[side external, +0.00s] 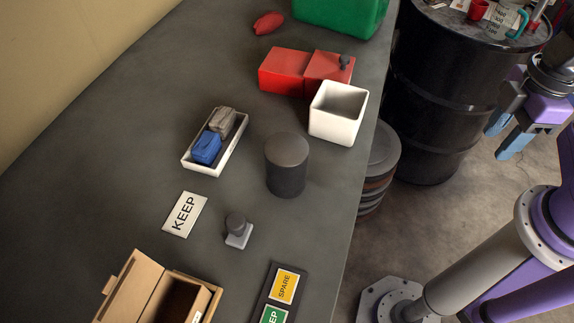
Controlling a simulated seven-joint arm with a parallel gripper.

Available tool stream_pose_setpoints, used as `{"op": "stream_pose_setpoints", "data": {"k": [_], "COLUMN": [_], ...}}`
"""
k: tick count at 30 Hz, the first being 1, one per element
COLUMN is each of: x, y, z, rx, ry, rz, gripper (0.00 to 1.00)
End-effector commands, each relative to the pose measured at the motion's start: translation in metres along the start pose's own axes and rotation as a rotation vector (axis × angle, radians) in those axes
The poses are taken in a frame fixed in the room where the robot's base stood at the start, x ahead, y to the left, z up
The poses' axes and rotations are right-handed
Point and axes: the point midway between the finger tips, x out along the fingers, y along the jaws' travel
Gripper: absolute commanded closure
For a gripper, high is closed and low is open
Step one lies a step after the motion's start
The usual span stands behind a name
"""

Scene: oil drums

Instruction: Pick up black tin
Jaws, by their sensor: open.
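The black tin (287,168) is a dark, lidded cylinder standing upright on the grey table, right of the white tray and below the white square bin in the picture. My gripper (503,141) is at the right edge of the view, off the table and beside the oil drum. Its blue fingers are apart with nothing between them. It is well away from the tin.
A white bin (334,125) and red boxes (284,74) stand behind the tin. A white tray (191,163) holds blue and grey items. A small dark-knobbed object (237,229) and KEEP card (185,214) lie nearer. A black oil drum (437,105) stands beside the table.

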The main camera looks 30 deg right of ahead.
Motion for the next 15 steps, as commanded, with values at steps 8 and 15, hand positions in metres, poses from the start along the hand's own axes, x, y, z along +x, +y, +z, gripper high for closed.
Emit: {"op": "stream_pose_setpoints", "data": {"k": [8, 15], "x": [0.0, -0.0026], "y": [0.0, 0.0017], "z": [0.0, -0.0077], "rx": [0.0, -0.016], "ry": [0.0, 0.0], "rz": [0.0, 0.0], "gripper": [0.0, 0.0]}}
